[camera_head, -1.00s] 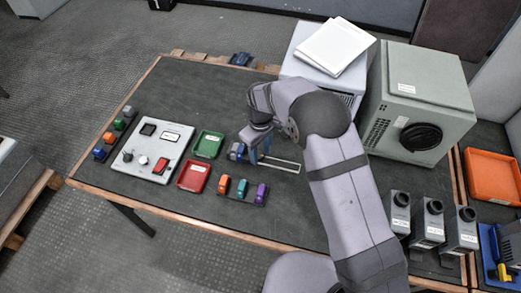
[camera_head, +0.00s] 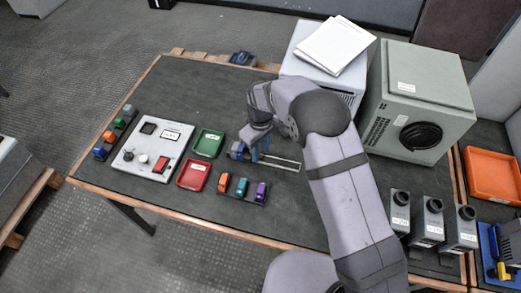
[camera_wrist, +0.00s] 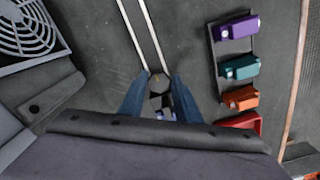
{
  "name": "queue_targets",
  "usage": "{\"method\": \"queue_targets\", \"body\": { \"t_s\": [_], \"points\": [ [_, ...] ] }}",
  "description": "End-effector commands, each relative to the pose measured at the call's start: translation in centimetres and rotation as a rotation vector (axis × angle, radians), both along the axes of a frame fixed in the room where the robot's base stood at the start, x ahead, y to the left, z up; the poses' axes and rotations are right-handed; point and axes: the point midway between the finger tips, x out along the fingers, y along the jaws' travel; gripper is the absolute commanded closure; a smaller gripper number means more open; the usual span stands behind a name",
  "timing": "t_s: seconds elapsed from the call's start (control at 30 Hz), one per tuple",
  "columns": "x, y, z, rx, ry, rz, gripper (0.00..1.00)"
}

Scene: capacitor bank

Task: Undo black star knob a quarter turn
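A black knob-like part (camera_wrist: 160,100) sits between the two blue fingers of my gripper (camera_wrist: 160,80) in the wrist view. Its star shape is only partly visible. It is at the near end of a pale double rail (camera_wrist: 145,35) on the dark table. In the head view my gripper (camera_head: 257,155) points down beside the rail (camera_head: 283,163), and the arm hides the knob there. A blue block (camera_head: 237,150) shows just left of the gripper. The fingers stand apart with the knob between them; whether they touch it I cannot tell.
A row of purple, teal and orange blocks (camera_head: 242,188), a red tray (camera_head: 193,175) and a green tray (camera_head: 208,143) lie near the rail. A pale control panel (camera_head: 153,150) is farther left. A grey cabinet (camera_head: 420,95) stands right. Table behind the trays is clear.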

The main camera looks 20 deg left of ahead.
Motion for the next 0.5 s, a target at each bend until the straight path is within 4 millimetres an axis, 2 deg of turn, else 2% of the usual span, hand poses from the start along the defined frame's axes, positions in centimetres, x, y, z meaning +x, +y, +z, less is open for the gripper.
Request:
{"method": "queue_targets", "body": {
  "t_s": [0.27, 0.5],
  "points": [
    [0.0, -0.01, 0.02, 0.0, 0.0, 0.011, 0.97],
    [0.12, -0.04, 0.09, 0.0, 0.0, 0.181, 0.97]
  ]
}}
